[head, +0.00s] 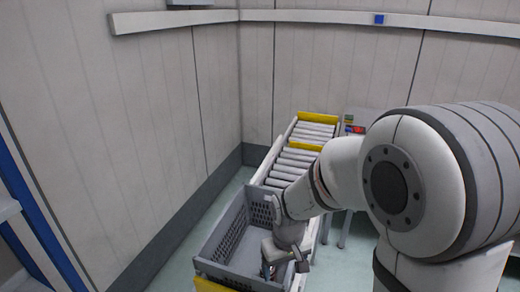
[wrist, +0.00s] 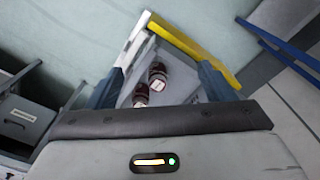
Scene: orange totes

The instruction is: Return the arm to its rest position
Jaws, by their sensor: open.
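My arm reaches from the right of the head view down to my gripper (head: 285,268), which is over the near part of a grey crate (head: 226,233). In the wrist view my gripper (wrist: 160,76) has its two dark fingers spread wide apart. Two dark red items with pale labels, a farther one (wrist: 158,70) and a nearer one (wrist: 141,93), show between the fingers, apart from them. They appear to lie on a grey surface below. The gripper's body hides what is nearer to the camera.
The crate sits on a roller conveyor (head: 296,160) with yellow end plates (head: 318,118). Panelled walls (head: 130,110) stand close on the left and behind. A blue post and shelf (head: 30,190) are at the left edge. A grey bin (wrist: 25,115) shows in the wrist view.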

